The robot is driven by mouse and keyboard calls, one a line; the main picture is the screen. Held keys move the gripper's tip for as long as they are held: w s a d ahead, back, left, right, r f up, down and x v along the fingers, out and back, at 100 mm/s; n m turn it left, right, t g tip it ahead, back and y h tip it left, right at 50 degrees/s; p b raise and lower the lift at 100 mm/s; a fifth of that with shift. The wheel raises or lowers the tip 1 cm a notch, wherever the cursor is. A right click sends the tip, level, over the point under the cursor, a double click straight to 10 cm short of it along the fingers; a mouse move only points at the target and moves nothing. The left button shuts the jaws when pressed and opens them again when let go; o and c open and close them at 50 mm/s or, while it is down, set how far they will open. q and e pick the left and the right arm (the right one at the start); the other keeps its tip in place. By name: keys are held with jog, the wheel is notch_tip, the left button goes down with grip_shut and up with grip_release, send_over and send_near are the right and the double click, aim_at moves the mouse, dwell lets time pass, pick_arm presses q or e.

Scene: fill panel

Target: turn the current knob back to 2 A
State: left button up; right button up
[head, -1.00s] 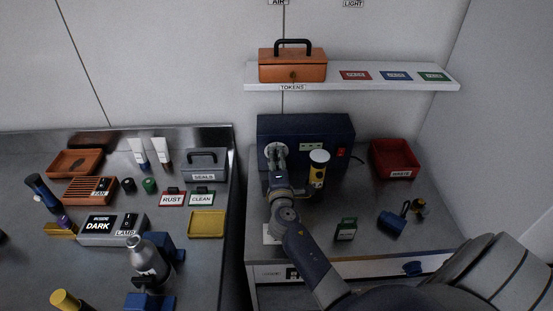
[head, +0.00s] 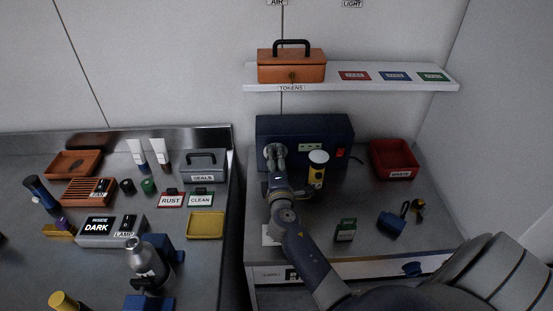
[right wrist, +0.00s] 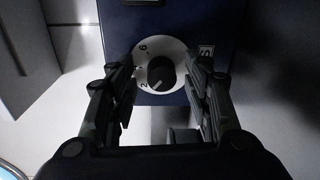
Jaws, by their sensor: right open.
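The dark blue power box (head: 330,130) stands at the back of the right bench, with its white dial near its left end. In the right wrist view the current knob (right wrist: 160,72) is black on a white dial (right wrist: 176,52) with printed figures; 2 and 6 can be read. A pale mark on the knob points to the lower left, close to the 2. My right gripper (head: 276,156) is at the dial; in the right wrist view its open fingers (right wrist: 164,92) stand on either side of the knob, with gaps visible. My left gripper is out of view.
A yellow-and-dark cylinder (head: 317,170) stands just right of my right gripper. A shelf (head: 350,83) hangs above.

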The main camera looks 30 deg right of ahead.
jog(key=v, duration=1.1)
jog(key=shift+s+r, duration=0.1)
jog(key=shift+s, duration=0.15)
